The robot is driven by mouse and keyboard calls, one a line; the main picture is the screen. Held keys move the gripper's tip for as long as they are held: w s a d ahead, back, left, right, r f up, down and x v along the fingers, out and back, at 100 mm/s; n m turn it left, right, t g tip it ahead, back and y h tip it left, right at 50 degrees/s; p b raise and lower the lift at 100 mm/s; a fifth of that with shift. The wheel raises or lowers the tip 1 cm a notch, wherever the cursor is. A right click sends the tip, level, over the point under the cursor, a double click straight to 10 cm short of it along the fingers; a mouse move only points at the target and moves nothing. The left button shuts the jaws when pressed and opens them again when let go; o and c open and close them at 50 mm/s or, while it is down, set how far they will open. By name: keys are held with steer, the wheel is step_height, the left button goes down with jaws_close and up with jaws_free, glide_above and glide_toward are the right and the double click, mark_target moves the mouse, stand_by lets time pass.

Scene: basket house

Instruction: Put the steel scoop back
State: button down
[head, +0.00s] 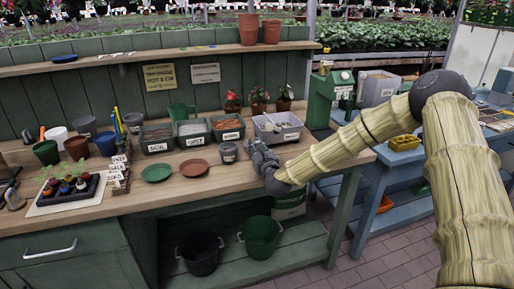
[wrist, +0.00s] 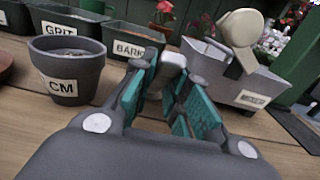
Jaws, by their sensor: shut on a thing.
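My gripper (head: 257,148) is low over the front of the wooden bench, just before the light grey bin. In the wrist view its teal-padded fingers (wrist: 172,105) are closed around a pale grey piece, which seems to be the steel scoop (wrist: 173,62). Most of the scoop is hidden by the fingers, and its bowl cannot be made out. The grey labelled bin (wrist: 238,82) stands just beyond and to the right of the fingers; it also shows in the head view (head: 291,135). A beige round-ended piece (wrist: 240,28) sticks up at this bin.
A dark pot marked CM (wrist: 65,80) stands close left of my gripper. Bins marked GRIT (wrist: 62,27) and BARK (wrist: 130,42) stand behind it. Terracotta (head: 194,168) and green (head: 158,172) saucers lie further left. Small potted plants (head: 259,100) stand behind the grey bin. Bare bench lies in front.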

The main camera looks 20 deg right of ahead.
steer(key=shift+f, duration=0.15)
steer(key=c, duration=1.4)
jaws_free()
steer(key=shift+r, duration=0.3)
steer(key=s, duration=0.4)
steer(key=s+b, duration=0.1)
steer(key=s, duration=0.7)
steer(key=shift+d+f+b, duration=0.2)
steer(key=shift+f+b, duration=0.05)
steer(key=shift+b, duration=0.05)
